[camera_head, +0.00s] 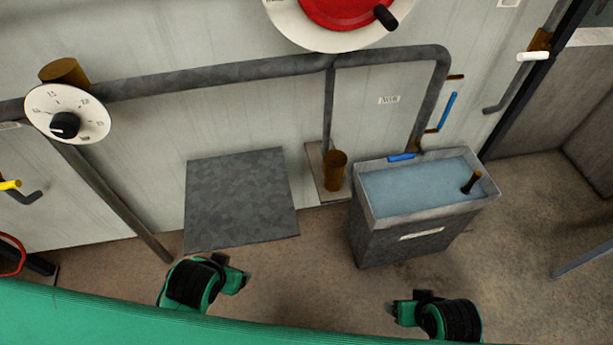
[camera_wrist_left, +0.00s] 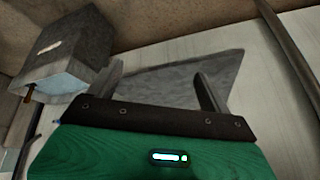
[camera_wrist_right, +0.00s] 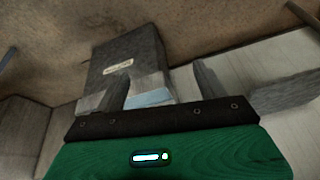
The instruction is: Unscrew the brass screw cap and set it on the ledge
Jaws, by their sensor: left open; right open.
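A brass cylinder (camera_head: 335,170), which looks like the screw cap, stands upright in front of the thin vertical pipe, left of the water tank. I cannot tell whether it is screwed onto anything. A narrow pale ledge or plate (camera_head: 313,160) lies behind and beside it. A wide dark grey slab (camera_head: 240,200) is to its left; it also shows in the left wrist view (camera_wrist_left: 165,85). My left gripper (camera_head: 243,278) is open and empty, below the slab in the picture. My right gripper (camera_head: 394,307) is open and empty, below the tank. Neither touches the cap.
The grey water tank (camera_head: 400,235) holds a blue item and a dark-handled stick (camera_head: 471,182). A thick grey pipe (camera_head: 220,77) runs along the wall. A second brass cylinder (camera_head: 64,72) sits behind the dial (camera_head: 67,114). A red wheel (camera_head: 340,8) is above. Floor between the grippers is clear.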

